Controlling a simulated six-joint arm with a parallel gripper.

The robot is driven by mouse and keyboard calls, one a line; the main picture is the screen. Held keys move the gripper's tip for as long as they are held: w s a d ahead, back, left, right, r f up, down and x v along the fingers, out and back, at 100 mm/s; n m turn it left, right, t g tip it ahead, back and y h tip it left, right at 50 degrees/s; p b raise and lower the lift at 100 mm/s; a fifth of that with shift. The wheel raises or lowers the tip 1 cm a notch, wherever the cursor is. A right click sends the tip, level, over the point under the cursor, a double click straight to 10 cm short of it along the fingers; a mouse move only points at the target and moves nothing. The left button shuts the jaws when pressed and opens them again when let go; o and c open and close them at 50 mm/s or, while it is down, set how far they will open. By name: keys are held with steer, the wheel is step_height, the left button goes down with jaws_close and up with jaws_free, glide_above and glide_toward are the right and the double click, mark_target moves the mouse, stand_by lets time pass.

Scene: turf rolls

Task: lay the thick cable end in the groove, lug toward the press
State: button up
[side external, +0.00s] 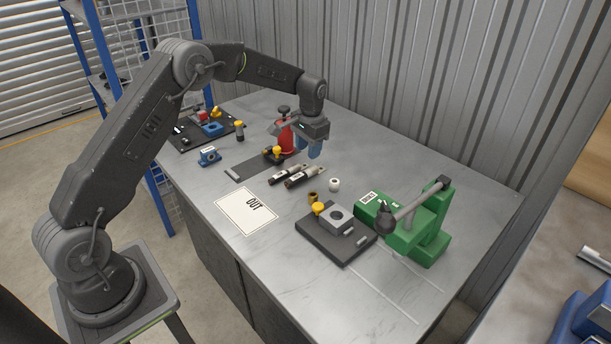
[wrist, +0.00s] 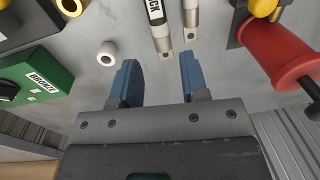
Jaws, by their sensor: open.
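The thick cable end (side external: 304,177) lies on the metal table, black with a white label and a pale metal lug. In the wrist view the thick cable end (wrist: 156,18) shows a label partly reading "CK", its lug pointing toward my fingers. A second, similar cable end (side external: 285,174) lies alongside. My gripper (side external: 316,150) is open and empty, beyond the lugs in the side view. In the wrist view my gripper (wrist: 158,76) has its blue fingers apart, with bare table between them. The green press (side external: 413,222) stands at the right. I cannot make out the groove clearly.
A white ring (side external: 334,184) and a brass ring (side external: 312,198) lie between cables and press. A dark plate with a grey block (side external: 334,218) is left of the press. The OUT sheet (side external: 246,209) lies flat.

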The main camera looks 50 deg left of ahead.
mark_target(307, 170)
steer(key=f, duration=0.8)
steer(key=shift+w+a+f, duration=0.1)
steer(key=shift+a+f, duration=0.2)
steer(key=shift+c, duration=0.2)
jaws_close()
